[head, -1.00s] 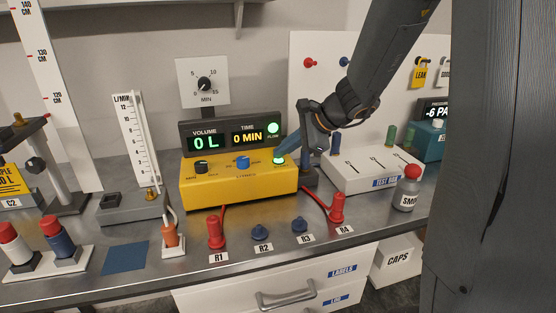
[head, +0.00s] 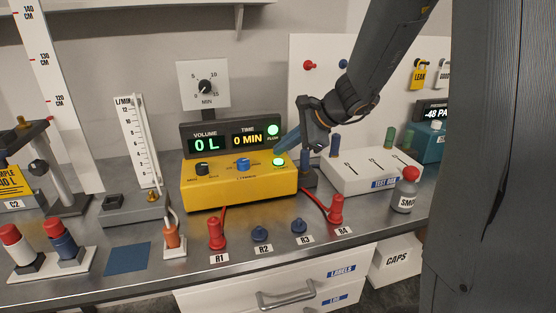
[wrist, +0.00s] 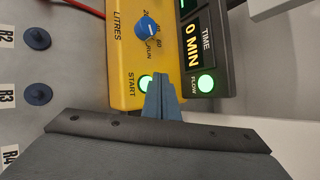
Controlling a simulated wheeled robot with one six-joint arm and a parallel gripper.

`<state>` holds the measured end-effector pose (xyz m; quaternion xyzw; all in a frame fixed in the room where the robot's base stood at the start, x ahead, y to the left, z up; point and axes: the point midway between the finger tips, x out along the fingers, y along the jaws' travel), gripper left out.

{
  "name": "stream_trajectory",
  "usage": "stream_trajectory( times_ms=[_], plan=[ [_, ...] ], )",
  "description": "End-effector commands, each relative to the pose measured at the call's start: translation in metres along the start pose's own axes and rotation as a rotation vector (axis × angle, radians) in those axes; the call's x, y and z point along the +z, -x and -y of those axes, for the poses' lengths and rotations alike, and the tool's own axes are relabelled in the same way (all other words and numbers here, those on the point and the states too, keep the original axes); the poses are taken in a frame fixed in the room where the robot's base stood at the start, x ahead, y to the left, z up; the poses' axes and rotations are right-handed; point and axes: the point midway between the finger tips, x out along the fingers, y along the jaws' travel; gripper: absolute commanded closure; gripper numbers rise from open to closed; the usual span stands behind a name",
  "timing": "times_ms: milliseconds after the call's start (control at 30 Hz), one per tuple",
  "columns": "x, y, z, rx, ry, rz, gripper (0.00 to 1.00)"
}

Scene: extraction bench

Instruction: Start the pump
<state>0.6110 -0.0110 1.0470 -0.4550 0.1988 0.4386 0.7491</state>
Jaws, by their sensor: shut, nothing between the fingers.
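The yellow pump box (head: 235,190) stands on the bench, with a black knob (head: 202,168) and a blue knob (head: 243,164) on its top. Its START button (head: 279,162) glows green at the top right; it also shows lit in the wrist view (wrist: 146,84), beside my fingertips. The display behind it (head: 206,143) reads 0 L and 0 MIN, and the FLOW lamp (head: 273,130) is green. My gripper (head: 281,147) is shut and empty, its tips just above the button and apart from it in the head view.
A white test box (head: 372,172) stands right of the pump, with a smoke bottle (head: 405,190) in front of it. Red plugs R1 (head: 216,235) and R4 (head: 336,210) line the front edge. A flow tube (head: 140,140) stands left. The teal pressure unit (head: 432,140) reads -48 PA.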

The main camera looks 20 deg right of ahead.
Motion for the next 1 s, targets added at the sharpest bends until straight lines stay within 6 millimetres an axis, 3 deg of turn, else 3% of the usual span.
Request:
stream_trajectory(
  times_ms=[267, 700, 1000],
  plan=[
    [0.004, 0.006, 0.004, 0.0, 0.0, 0.0, 1.0],
    [0.024, 0.034, 0.024, 0.0, 0.0, 0.0, 1.0],
    [0.025, 0.035, 0.025, 0.0, -0.001, 0.0, 1.0]
  ],
)
